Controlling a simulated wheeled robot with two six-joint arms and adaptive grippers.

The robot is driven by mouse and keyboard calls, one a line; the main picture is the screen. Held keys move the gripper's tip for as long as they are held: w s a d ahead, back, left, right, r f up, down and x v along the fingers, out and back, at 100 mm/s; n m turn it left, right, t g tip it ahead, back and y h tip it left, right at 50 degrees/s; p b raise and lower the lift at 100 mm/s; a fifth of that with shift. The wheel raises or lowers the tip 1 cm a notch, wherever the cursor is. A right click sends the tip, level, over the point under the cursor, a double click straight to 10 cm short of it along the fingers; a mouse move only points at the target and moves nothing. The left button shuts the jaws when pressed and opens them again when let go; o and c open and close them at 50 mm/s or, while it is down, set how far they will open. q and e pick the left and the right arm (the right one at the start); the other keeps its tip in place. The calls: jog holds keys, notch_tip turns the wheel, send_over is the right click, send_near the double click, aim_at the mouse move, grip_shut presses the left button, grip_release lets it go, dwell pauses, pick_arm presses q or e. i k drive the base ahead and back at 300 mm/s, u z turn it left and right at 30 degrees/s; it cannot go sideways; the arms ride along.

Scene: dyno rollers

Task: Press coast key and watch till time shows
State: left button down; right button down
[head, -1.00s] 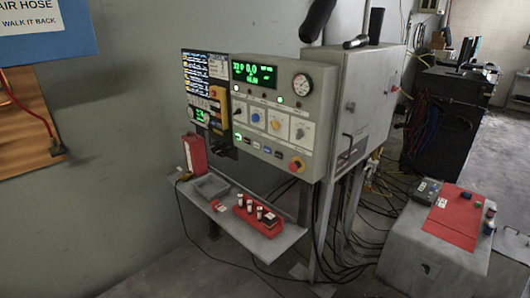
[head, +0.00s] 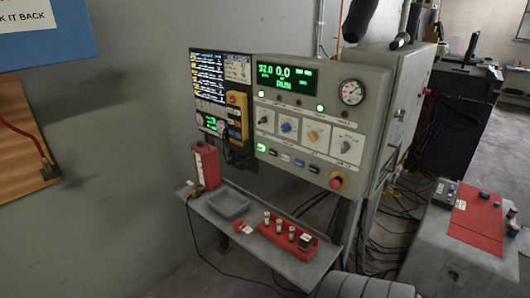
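The grey control console (head: 262,105) stands in the middle of the head view. Its green display (head: 284,76) is lit, with a figure like 0.0 and the word RUN below. A row of small keys (head: 286,158) runs along the console's lower front, with a lit green one (head: 262,147) at the left end. Their lettering is too small to read, so I cannot tell which is the coast key. Neither of my grippers is in view.
A red emergency button (head: 337,180) is at the console's lower right. Above the keys are several knobs (head: 288,127) and a gauge (head: 352,92). A shelf (head: 325,262) below holds a grey tray (head: 228,204) and red holder (head: 272,232). A grey box (head: 470,250) stands right.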

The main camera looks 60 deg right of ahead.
aim_at(298, 163)
jog(key=z, duration=0.35)
jog(key=i, duration=0.8)
jog(key=z, duration=1)
jog(key=i, duration=0.2)
jog(key=z, duration=0.15)
